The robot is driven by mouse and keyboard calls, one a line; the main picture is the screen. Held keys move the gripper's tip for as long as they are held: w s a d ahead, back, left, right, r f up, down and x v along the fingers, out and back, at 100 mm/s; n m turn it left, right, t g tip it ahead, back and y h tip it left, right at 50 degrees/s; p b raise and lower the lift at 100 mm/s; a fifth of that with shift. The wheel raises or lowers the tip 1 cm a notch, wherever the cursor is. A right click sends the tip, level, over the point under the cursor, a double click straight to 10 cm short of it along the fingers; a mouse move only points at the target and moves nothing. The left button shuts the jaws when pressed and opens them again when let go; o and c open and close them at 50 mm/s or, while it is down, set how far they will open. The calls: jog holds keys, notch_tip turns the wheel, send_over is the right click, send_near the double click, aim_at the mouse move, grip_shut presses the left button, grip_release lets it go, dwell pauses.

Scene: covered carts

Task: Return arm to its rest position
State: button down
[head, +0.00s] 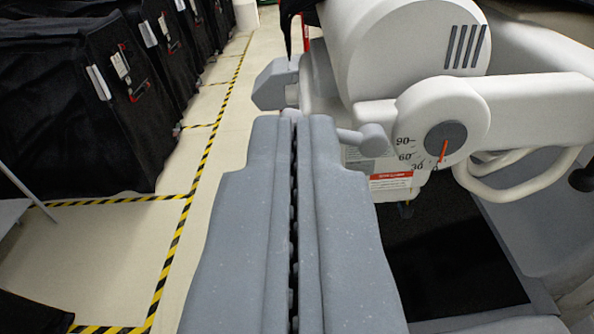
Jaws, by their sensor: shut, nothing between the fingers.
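My gripper (294,122) fills the lower middle of the head view. Its two grey fingers lie side by side, shut, with only a thin dark seam between them. Nothing is held. The fingertips point away from me, toward a white machine (405,45) with a rounded housing. In the picture the tips overlap the machine's lower left side, by a grey knob (374,139). I cannot tell whether they touch it. The rest of my arm is not clearly visible.
Black covered carts (70,100) stand in a row at the left. Yellow-black tape (197,180) marks the pale floor (120,235), which is clear between carts and gripper. At the right are a white dial arm (530,102), a looped handle (520,190) and a dark mat (455,270).

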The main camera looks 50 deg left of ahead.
jog(key=shift+s+d, duration=0.2)
dwell(0.4)
jog(key=s+d+r+m+t+h, duration=0.1)
jog(key=d+r+m+t+h, duration=0.25)
jog(key=d+r+m, duration=0.4)
jog(key=s+d+f+h, duration=0.2)
jog(key=s+f+h, duration=0.2)
jog(key=s, duration=0.6)
jog(key=s+d+f+h, duration=0.3)
jog(key=s+f+h, duration=0.1)
jog(key=s, duration=0.7)
jog(key=shift+f+m+h, duration=0.3)
jog(key=shift+m+h, duration=0.15)
jog(key=shift+h, duration=0.3)
